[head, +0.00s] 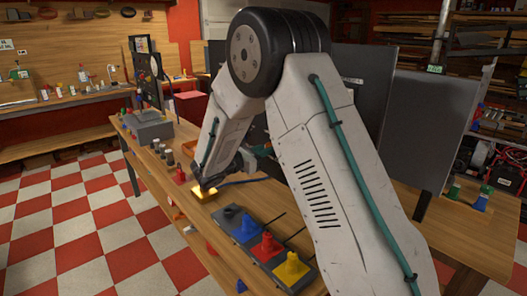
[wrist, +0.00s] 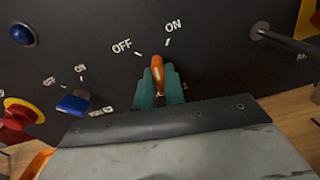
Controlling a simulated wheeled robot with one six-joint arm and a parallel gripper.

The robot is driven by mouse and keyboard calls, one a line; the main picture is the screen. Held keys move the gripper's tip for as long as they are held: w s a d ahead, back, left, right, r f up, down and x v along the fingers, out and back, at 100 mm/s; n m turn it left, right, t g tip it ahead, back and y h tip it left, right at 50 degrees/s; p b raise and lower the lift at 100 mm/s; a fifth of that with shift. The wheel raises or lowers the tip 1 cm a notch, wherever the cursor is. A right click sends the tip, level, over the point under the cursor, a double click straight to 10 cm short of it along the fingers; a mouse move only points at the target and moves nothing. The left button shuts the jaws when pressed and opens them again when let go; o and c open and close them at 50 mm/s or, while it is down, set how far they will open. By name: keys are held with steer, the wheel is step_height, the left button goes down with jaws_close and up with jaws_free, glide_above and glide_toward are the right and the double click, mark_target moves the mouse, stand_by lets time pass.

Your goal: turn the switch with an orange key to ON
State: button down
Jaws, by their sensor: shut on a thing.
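The orange key (wrist: 157,68) stands out from the dark panel in the wrist view, under the printed labels OFF, at its upper left, and ON, at its upper right. It points nearly straight up, between the two label marks. My gripper (wrist: 158,88) has teal fingers on both sides of the key and is shut on it. The lower part of the key and its switch base are hidden by the fingers. In the head view my arm covers the key, and the dark panel (head: 425,115) shows behind the arm.
In the wrist view a blue switch (wrist: 73,104) with its own labels and a red button (wrist: 15,117) lie left. A blue button (wrist: 23,34) is upper left; a dark rod (wrist: 285,41) projects at right. A tray (head: 240,238) with coloured pegs is on the bench.

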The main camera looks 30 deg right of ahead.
steer(key=m, duration=0.6)
stand_by(0.6)
steer(key=c, duration=1.5)
jaws_free()
steer(key=shift+a, duration=0.1)
steer(key=a, duration=0.2)
steer(key=s+a, duration=0.1)
steer(key=a, duration=0.4)
steer(key=shift+s+a, duration=0.25)
steer(key=shift+a, duration=0.05)
